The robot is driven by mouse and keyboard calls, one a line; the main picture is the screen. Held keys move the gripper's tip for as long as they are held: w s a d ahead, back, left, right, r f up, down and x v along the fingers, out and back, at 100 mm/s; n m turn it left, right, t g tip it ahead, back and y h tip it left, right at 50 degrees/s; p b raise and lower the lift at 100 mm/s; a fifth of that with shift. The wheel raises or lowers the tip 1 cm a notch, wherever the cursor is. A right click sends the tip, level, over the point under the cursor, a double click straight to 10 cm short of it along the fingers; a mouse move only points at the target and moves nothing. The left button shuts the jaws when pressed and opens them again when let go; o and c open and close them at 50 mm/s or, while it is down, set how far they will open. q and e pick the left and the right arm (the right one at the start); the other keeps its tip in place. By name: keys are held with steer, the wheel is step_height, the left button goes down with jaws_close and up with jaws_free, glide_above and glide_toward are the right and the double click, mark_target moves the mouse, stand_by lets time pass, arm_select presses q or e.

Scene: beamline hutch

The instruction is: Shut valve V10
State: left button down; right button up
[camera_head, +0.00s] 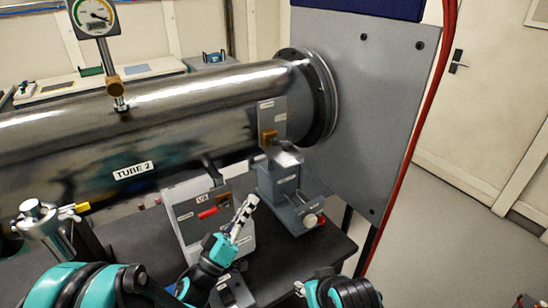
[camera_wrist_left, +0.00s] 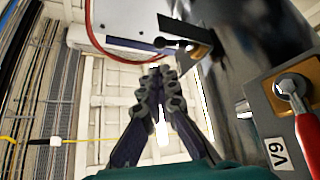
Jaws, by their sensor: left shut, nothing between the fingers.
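My left gripper (camera_head: 246,207) is shut and empty, pointing up in front of the valves below the steel tube. Its closed fingers (camera_wrist_left: 155,80) also show in the left wrist view. A valve with a red lever (camera_head: 207,213) is just left of the gripper; in the wrist view its label reads V9 (camera_wrist_left: 278,153). A second valve with a brass block (camera_head: 268,137) sits on a grey plate farther right, up and beyond the fingertips. Its brass part (camera_wrist_left: 200,50) shows at upper right in the wrist view. Its label is too small to read, so I cannot confirm it is V10.
The tube labelled TUBE 2 (camera_head: 133,170) runs above the dark bench (camera_head: 305,252) to a large grey panel (camera_head: 370,90). A gauge (camera_head: 95,17) stands on it. A grey stand with a knob (camera_head: 310,220) is right of the gripper. Floor at right is clear.

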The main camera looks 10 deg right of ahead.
arm_select(q)
steer(key=b, duration=0.1)
glide_toward(281, 144)
steer(key=d+r, duration=0.2)
steer(key=d, duration=0.1)
steer(key=w+d+r, duration=0.1)
steer(key=shift+w+d, duration=0.1)
steer(key=shift+d, duration=0.25)
steer(key=shift+d, duration=0.1)
